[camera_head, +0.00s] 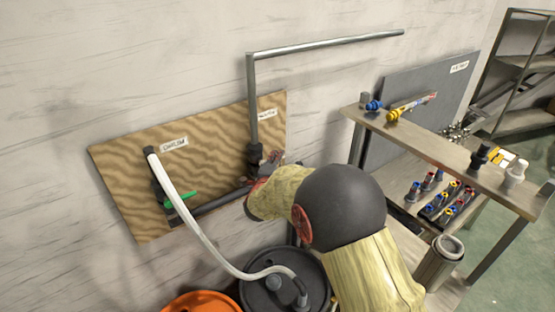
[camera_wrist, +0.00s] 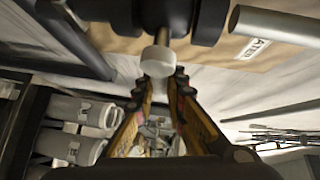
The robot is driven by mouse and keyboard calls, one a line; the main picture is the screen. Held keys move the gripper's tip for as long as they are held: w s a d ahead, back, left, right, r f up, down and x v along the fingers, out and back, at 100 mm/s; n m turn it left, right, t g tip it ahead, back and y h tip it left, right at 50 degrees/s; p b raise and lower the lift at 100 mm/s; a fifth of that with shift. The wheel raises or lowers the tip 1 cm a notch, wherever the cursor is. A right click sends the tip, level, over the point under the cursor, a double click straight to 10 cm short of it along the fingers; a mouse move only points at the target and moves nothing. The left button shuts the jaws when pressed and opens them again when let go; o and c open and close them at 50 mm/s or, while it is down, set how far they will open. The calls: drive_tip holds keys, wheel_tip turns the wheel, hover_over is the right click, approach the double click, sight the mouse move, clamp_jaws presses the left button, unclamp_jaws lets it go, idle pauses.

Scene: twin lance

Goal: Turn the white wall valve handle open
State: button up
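The white valve handle (camera_wrist: 158,58) shows in the wrist view as a round white end on a short stem below a dark pipe fitting (camera_wrist: 165,15). My gripper (camera_wrist: 161,82) points up at it. Its two fingers are apart, with the white end just beyond or between their tips; I cannot tell if they touch it. In the head view my gripper (camera_head: 272,162) is at the right part of the wooden wall board (camera_head: 125,165), by the foot of the upright metal pipe (camera_head: 253,100). My arm hides the white handle there.
A green handle (camera_head: 181,199) and a white hose (camera_head: 190,215) are at the board's left side. The hose runs down to a dark drum (camera_head: 258,297), beside an orange one (camera_head: 200,303). A shelf unit (camera_head: 440,150) with several small valves stands at right.

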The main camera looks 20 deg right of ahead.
clamp_jaws()
idle(0.3)
